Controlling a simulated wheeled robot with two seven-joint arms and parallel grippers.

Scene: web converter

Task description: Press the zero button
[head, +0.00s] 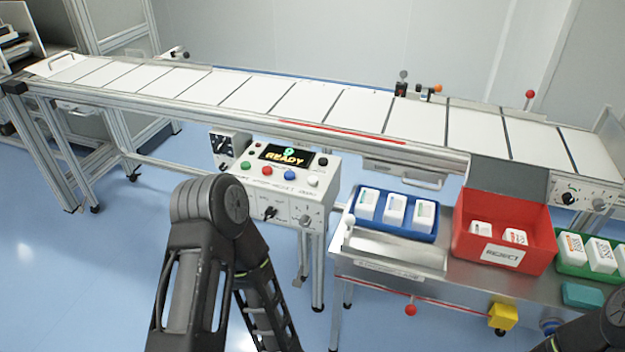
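The control box (275,190) stands in the middle, below the conveyor, with a dark display (286,156) reading "READY". Its sloped top has a row of buttons: green (245,166), red (267,170), blue (291,174) and white (313,181). A small black button or knob (323,161) sits right of the display. The labels under the buttons are too small to read surely, so I cannot tell which is zero. My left arm rises in front of the box, bends and runs down out of the picture; its gripper is not visible. Only part of my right arm shows at the bottom right corner.
A long conveyor (232,91) with white panels crosses behind the box. A steel table (385,262) at right holds a blue tray (408,228), a red REJECT bin (484,251) and a green tray (572,262). A yellow block (502,316) is at its front. Floor at left is clear.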

